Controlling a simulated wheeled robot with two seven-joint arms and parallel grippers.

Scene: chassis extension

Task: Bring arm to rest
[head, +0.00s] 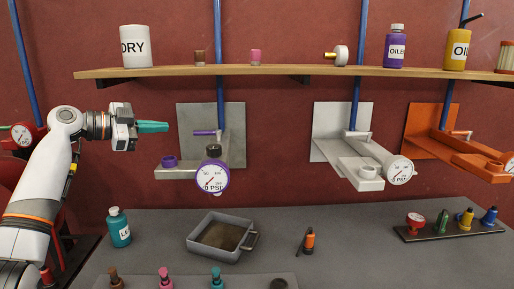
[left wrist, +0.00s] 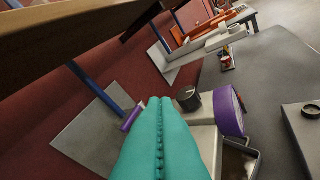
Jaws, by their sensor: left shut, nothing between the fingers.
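My left arm comes in from the left of the head view. Its gripper (head: 153,127) has teal fingers, is shut and empty, and points right in the air below the shelf. The tips are left of the grey wall plate and the purple-ringed gauge (head: 213,177), apart from both in the head view. In the left wrist view the shut teal fingers (left wrist: 160,135) fill the lower middle, with the purple-ringed gauge (left wrist: 229,111) beyond them at right. My right gripper shows in neither view.
A wooden shelf (head: 290,70) with bottles and small caps runs above the gripper. White (head: 365,170) and orange (head: 460,150) gauge fixtures stand farther right. On the grey table are a teal bottle (head: 119,228), a metal pan (head: 205,250) and a small orange-topped tool (head: 309,241).

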